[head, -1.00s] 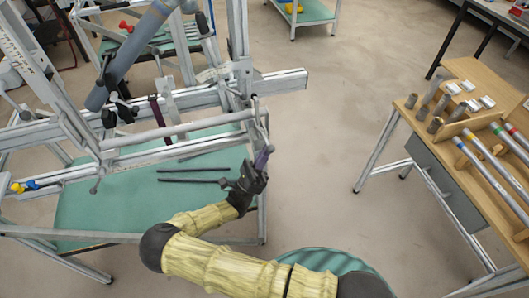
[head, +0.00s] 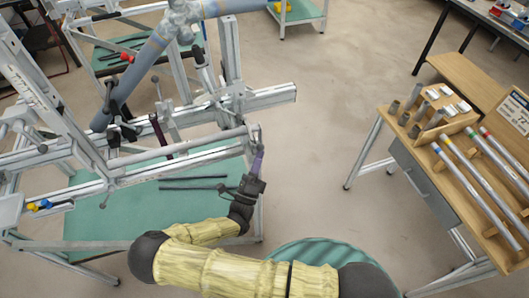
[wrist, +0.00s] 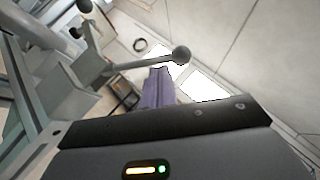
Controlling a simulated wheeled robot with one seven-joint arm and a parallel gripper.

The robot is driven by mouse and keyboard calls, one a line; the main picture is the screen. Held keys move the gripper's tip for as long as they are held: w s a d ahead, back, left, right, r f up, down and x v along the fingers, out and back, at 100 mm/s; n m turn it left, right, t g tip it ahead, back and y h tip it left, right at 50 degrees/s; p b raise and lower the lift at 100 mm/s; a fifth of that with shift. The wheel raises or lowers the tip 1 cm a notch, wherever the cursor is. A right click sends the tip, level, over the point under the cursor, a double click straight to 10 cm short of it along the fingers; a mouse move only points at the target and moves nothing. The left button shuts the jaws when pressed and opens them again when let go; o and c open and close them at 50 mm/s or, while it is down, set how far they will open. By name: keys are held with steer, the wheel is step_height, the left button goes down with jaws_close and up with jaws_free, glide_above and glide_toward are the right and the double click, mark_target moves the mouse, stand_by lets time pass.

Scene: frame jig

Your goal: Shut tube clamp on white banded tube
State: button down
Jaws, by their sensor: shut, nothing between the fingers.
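A grey tube (head: 185,148) lies across the front of the frame jig. I cannot make out a white band on it. At its right end stands a metal clamp (head: 253,134). In the wrist view, a clamp lever (wrist: 145,63) with a round ball knob (wrist: 181,54) sticks out sideways from its grey bracket (wrist: 90,68), so it looks open. My gripper (head: 259,158) is just below the tube's right end, its purple fingers shut and pointing up. In the wrist view the fingers (wrist: 156,86) are just below the lever, close to it; contact cannot be told.
The jig's thick rail (head: 270,96) runs behind the tube. A blue-grey tube (head: 140,78) slants above the jig at left. Dark rods (head: 193,182) lie on the green shelf (head: 120,215). A wooden bench (head: 440,175) with banded tubes stands right, with clear floor between.

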mark_target(260, 147)
steer(key=shift+w+a+r+n+g+y+p, duration=0.3)
steer(key=shift+w+r+n+y+p, duration=0.2)
steer(key=shift+w+r+p, duration=0.35)
steer(key=shift+w+a+r+n+g+y+p, duration=0.15)
steer(key=shift+w+r+n+g+y+p, duration=0.4)
steer(key=shift+p, duration=0.5)
steer(key=shift+w+a+r+n+g+y+p, duration=0.15)
steer(key=shift+w+a+r+n+y+p, duration=0.15)
steer(key=shift+w+r+n+p, duration=0.5)
steer(key=shift+s, duration=0.2)
steer(key=shift+s+d+p, duration=0.1)
steer(key=shift+s+p, duration=0.05)
steer(key=shift+p, duration=0.2)
steer(key=s+d, duration=0.1)
steer(key=s+p, duration=0.1)
steer(key=shift+s+d, duration=0.35)
steer(key=s+a+b, duration=0.2)
steer(key=s+b, duration=0.2)
steer(key=s, duration=0.6)
steer(key=shift+f, duration=0.15)
steer(key=shift+a, duration=0.15)
